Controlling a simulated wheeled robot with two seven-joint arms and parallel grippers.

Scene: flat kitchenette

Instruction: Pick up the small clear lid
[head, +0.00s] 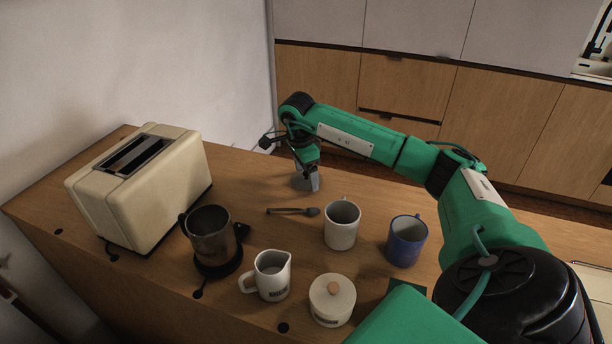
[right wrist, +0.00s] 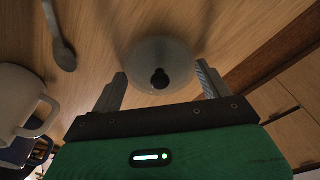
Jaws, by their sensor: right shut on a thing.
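The small clear lid (right wrist: 160,55) is a round translucent disc with a dark knob in the right wrist view. It lies between the two fingers of my right gripper (right wrist: 161,70). The right gripper (head: 309,182) is shut on the lid, low over the far part of the wooden counter. In the head view the fingers and arm mostly hide the lid. I cannot tell whether the lid touches the counter. My left gripper is not in view.
A cream toaster (head: 145,190), dark metal jug (head: 211,237), white pitcher (head: 271,276) and lidded pot (head: 331,301) are also there. Clear wood surrounds the gripper.

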